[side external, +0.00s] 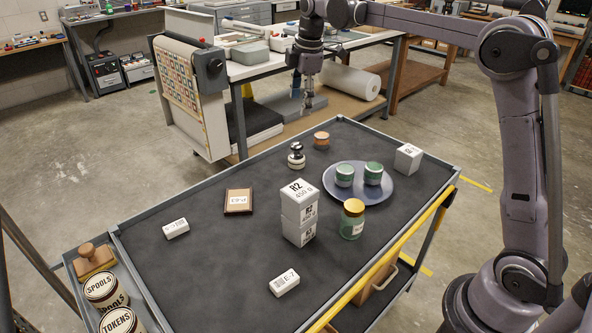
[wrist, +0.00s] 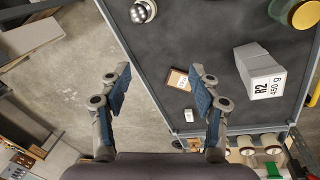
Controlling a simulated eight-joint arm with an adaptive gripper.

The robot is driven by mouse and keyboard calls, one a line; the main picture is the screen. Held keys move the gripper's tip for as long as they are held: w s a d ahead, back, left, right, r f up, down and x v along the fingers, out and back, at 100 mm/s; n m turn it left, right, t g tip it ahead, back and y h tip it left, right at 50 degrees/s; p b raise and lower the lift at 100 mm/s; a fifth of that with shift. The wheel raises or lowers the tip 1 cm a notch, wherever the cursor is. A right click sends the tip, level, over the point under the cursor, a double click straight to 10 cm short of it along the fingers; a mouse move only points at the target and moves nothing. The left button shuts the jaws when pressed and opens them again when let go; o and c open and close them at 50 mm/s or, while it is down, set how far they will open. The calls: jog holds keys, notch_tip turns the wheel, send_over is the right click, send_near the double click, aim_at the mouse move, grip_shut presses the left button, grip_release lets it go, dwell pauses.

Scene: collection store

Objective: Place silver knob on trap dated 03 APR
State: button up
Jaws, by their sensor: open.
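A small knob with a dark top and a pale, silvery base (side external: 296,160) stands on the cart's dark top near its far edge. A shiny silver round piece (wrist: 141,11), apparently the same knob, shows at the top of the wrist view. A flat brown block with a white label (side external: 238,202) lies left of centre on the cart and also shows in the wrist view (wrist: 177,80); its label is too small to read, so I cannot confirm the date. My gripper (side external: 308,102) is open and empty, raised beyond the cart's far edge; its two fingers (wrist: 160,82) are wide apart.
A stack of white R2 boxes (side external: 299,214) stands mid-cart. Nearby are a gold-lidded jar (side external: 353,220), a blue plate (side external: 380,195) with two green-banded tins, a copper-coloured round piece (side external: 321,139) and small white boxes (side external: 176,228). The cart's left part (side external: 185,265) is mostly clear.

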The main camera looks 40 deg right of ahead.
jog(key=s+a+m+t, duration=0.1)
jog(key=s+a+m, duration=0.2)
jog(key=s, duration=0.4)
jog(key=s+a+m+t, duration=0.2)
jog(key=s+m, duration=0.2)
jog(key=s, duration=0.3)
jog(key=s+a+f+m+t, duration=0.2)
jog(key=s+f+m, duration=0.4)
jog(key=s, duration=0.6)
notch_tip(320, 180, down, 2)
jog(key=shift+s+a+f, duration=0.1)
jog(key=shift+s+a, duration=0.2)
